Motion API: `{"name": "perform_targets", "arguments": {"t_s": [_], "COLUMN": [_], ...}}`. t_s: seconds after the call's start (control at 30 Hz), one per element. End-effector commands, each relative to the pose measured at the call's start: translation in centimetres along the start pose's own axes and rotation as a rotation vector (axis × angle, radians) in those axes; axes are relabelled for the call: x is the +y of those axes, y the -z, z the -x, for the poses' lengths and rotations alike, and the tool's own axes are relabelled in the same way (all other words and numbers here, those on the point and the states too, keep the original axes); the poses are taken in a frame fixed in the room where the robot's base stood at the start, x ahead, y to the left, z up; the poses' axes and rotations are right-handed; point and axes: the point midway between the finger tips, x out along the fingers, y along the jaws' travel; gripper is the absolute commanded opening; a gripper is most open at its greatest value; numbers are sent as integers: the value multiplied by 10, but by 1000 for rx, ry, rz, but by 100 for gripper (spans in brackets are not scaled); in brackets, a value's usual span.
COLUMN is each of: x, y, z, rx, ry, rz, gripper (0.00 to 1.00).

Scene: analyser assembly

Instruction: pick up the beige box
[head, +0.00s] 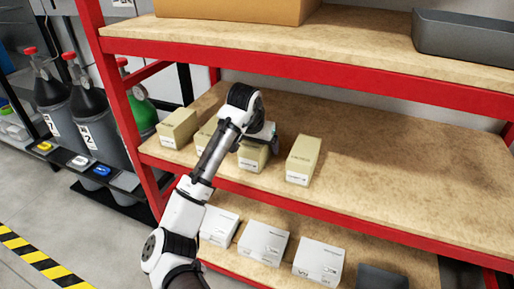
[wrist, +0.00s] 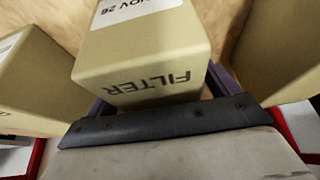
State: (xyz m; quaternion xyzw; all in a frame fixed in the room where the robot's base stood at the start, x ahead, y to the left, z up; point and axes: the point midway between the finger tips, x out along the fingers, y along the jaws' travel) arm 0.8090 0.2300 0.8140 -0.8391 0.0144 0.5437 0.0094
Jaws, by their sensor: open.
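Several beige boxes stand in a row on the middle shelf. My gripper (head: 264,134) is at the third beige box from the left (head: 252,158), partly covering it in the head view. In the wrist view a beige box (wrist: 145,50) marked "FILTER", with a white label, sits between the two open fingers of my gripper (wrist: 162,92). The fingers are mostly hidden by the box, and I cannot tell whether they touch it. A beige box to the right (head: 302,162) stands apart from my gripper.
Two more beige boxes stand to the left, the outer one (head: 177,128) in clear view. White boxes (head: 264,243) stand on the lower shelf. A red shelf beam (head: 300,69) runs above my arm. The middle shelf's right side (head: 420,170) is clear.

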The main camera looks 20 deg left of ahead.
Motion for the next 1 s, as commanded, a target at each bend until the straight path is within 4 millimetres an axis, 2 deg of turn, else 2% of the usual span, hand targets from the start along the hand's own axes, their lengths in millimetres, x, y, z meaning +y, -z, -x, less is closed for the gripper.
{"name": "perform_targets", "arguments": {"t_s": [0.3,0.73,1.0], "x": [0,0,0], "y": [0,0,0], "z": [-1,0,0], "rx": [0,0,1], "ry": [0,0,1], "rz": [0,0,0], "gripper": [87,31,29]}}
